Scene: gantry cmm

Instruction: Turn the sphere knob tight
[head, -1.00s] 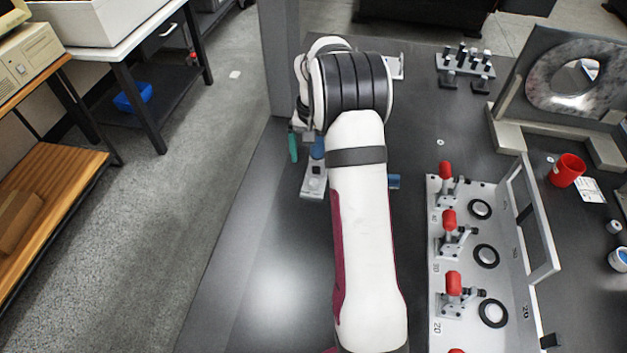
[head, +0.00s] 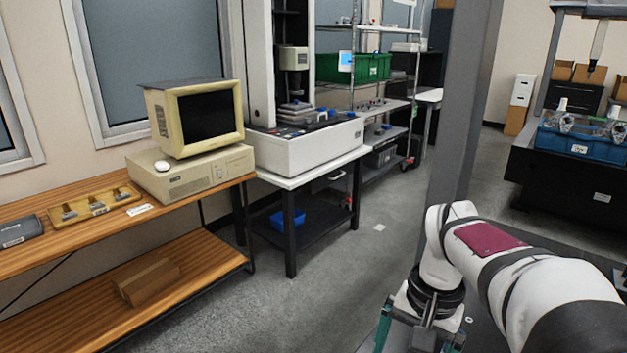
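I see no sphere knob that I can make out in the head view now. My gripper (head: 416,331) is only partly in view at the bottom edge, below my white and black wrist. A teal finger-like part hangs at its left side, and the lower end is cut off by the frame. I cannot see the gap between the fingers or whether anything is between them.
A wooden bench (head: 217,187) with an old computer (head: 195,170) stands at the left. A white-topped table (head: 318,167) carries a tall white machine. A grey column (head: 468,100) rises behind my arm. A blue crate (head: 575,141) is at the right; grey floor (head: 345,285) is clear.

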